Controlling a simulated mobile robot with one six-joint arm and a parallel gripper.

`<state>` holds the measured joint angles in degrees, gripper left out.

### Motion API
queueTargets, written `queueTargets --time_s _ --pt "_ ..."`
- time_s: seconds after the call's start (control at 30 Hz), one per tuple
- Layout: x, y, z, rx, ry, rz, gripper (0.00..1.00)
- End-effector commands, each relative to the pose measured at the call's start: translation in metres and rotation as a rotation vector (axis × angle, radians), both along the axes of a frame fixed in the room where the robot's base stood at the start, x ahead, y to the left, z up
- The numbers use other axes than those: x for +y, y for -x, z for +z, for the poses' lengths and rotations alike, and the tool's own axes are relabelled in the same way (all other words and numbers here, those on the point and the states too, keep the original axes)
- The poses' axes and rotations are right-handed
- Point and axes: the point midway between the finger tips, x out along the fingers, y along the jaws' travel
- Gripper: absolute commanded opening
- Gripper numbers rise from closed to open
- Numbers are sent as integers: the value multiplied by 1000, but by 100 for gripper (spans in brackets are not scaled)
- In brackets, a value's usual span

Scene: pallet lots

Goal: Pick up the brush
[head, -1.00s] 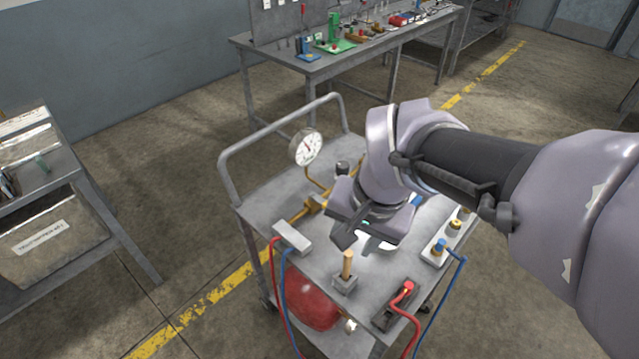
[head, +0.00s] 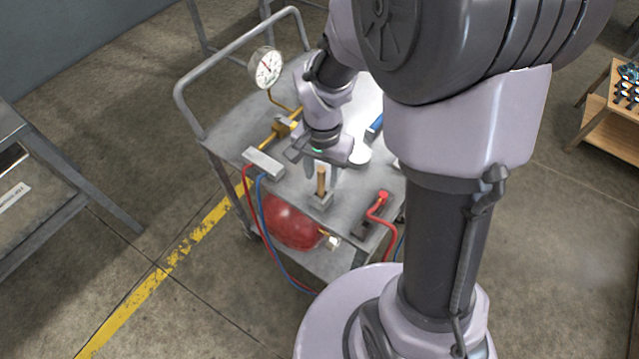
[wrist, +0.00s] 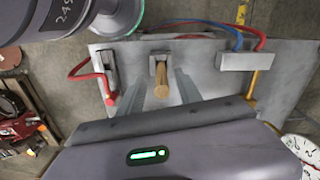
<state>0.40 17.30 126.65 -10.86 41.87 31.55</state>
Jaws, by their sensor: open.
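The brush (head: 321,182) shows as a light wooden handle standing upright in a small grey holder (head: 322,200) on the metal cart. Its lower end is hidden in the holder. The handle also shows in the wrist view (wrist: 161,84), pointing toward the camera. My gripper (head: 321,172) is open and points down at the handle. In the wrist view its two fingers (wrist: 158,80) lie to the left and right of the handle, with gaps on both sides. I see no contact, and I cannot tell how far down the fingers reach.
The cart top (head: 232,130) carries a dial gauge (head: 266,68), a grey block (head: 263,163) with red and blue hoses, and a red-knobbed fitting (head: 383,196). A red tank (head: 288,222) hangs below. A handrail (head: 188,112) rises at the cart's left end.

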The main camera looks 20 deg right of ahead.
Motion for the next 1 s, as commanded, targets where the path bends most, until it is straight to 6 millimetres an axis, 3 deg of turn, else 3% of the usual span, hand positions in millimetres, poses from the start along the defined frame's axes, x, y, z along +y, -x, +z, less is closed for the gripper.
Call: queueTargets --time_s 0.2,0.27,0.47,0.67,1.0 --pt "1 -2 -44 2 -1 -1 41" --pt "1 -2 -51 2 -1 -1 41" --pt "1 -2 -48 0 0 0 40" --pt "1 -2 -48 0 0 0 0" --pt "1 -3 -45 0 0 0 0"
